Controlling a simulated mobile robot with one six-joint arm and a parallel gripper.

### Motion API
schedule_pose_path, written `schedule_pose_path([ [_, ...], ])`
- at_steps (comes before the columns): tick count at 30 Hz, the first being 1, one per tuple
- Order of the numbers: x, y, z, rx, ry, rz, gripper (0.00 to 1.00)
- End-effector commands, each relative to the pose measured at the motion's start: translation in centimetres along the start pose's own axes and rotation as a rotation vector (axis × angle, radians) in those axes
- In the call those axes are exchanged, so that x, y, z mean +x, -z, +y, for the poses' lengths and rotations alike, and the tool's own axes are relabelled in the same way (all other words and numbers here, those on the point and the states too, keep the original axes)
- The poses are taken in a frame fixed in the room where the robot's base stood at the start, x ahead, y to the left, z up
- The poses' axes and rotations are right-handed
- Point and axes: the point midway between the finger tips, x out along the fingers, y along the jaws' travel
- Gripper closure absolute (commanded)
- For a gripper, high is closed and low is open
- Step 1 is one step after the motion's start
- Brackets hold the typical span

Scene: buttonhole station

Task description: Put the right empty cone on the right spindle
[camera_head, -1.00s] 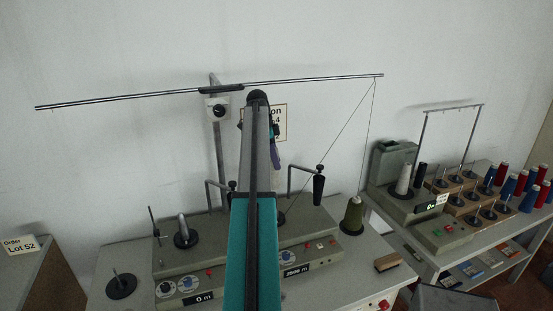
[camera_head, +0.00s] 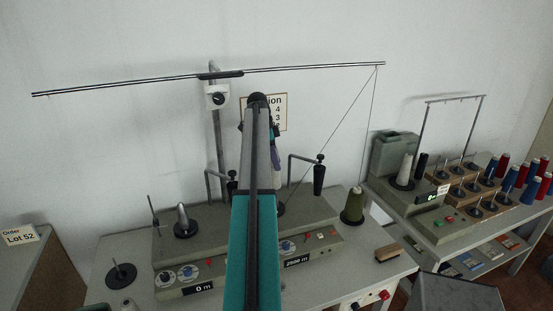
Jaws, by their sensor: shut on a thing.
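My gripper (camera_head: 274,152) is in front of the wall sign, mostly hidden behind my own arm. The winder (camera_head: 215,242) stands on the table below. Its left spindle carries a grey cone (camera_head: 183,220) on a black disc. The right spindle's place is largely behind my arm; only a dark disc edge (camera_head: 281,209) shows. I cannot tell how far the held piece is from it.
An olive thread cone (camera_head: 354,204) stands right of the winder, its thread rising to the overhead rod (camera_head: 320,67). Black tensioners (camera_head: 319,178) hang above the winder. A bare spindle disc (camera_head: 121,276) is at the left. A brown block (camera_head: 388,252) lies at the right.

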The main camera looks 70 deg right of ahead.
Motion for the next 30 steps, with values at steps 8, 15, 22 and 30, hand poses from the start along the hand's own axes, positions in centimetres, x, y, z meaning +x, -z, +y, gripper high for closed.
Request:
schedule_pose_path([
  [8, 1.6, -0.4, 0.0, 0.001, -0.001, 0.0, 0.97],
  [15, 2.8, -0.7, 0.0, 0.001, 0.0, 0.0, 0.97],
  [22, 3.9, -0.9, 0.1, 0.002, 0.0, 0.0, 0.97],
  [30, 5.3, -1.3, 0.1, 0.002, -0.001, 0.0, 0.97],
])
